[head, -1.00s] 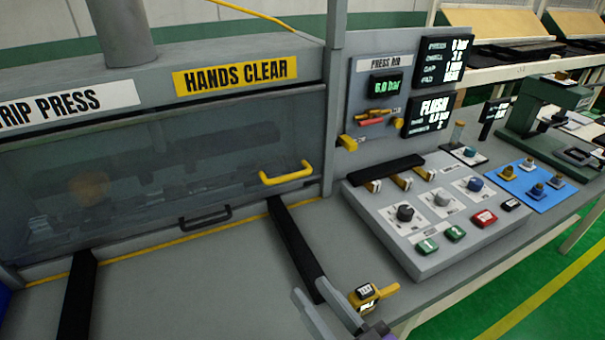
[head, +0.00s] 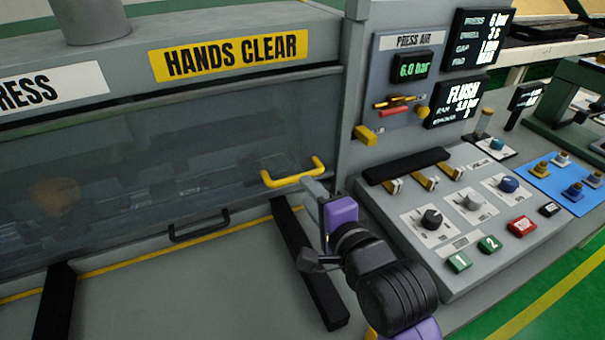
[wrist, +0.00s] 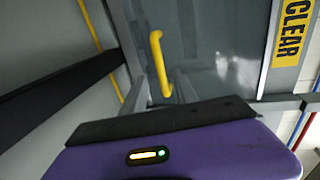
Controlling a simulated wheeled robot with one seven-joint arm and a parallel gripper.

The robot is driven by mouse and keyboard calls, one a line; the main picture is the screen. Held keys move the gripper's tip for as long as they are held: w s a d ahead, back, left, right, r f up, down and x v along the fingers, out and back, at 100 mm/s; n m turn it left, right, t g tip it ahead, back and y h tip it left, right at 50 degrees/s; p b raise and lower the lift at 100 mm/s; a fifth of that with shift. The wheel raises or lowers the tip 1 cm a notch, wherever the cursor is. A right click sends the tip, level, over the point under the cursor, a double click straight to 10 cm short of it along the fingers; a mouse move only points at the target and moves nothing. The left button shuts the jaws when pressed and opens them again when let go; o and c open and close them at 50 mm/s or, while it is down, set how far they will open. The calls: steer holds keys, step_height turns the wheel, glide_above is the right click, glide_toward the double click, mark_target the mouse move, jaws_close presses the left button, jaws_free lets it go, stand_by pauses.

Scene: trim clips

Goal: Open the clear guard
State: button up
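The clear guard (head: 120,180) is a wide see-through panel across the front of the press, down in its frame. Its yellow handle (head: 292,180) is at the right end, with a dark handle (head: 199,226) lower on the panel. My gripper (head: 312,188), with a purple body, is just right of and in front of the yellow handle. In the wrist view the yellow handle (wrist: 158,62) lies beyond the purple body, its lower end between two grey fingers that look apart. Contact with the handle cannot be made out.
A control panel (head: 455,265) with knobs and buttons stands close on the right. Small yellow levers (head: 368,135) stick out from the press air board above it. Two black rails (head: 295,255) run forward on the table. The table between them is clear.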

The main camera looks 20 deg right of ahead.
mark_target(296, 179)
steer(key=shift+p+x, duration=0.35)
steer(key=shift+x, duration=3.55)
jaws_close()
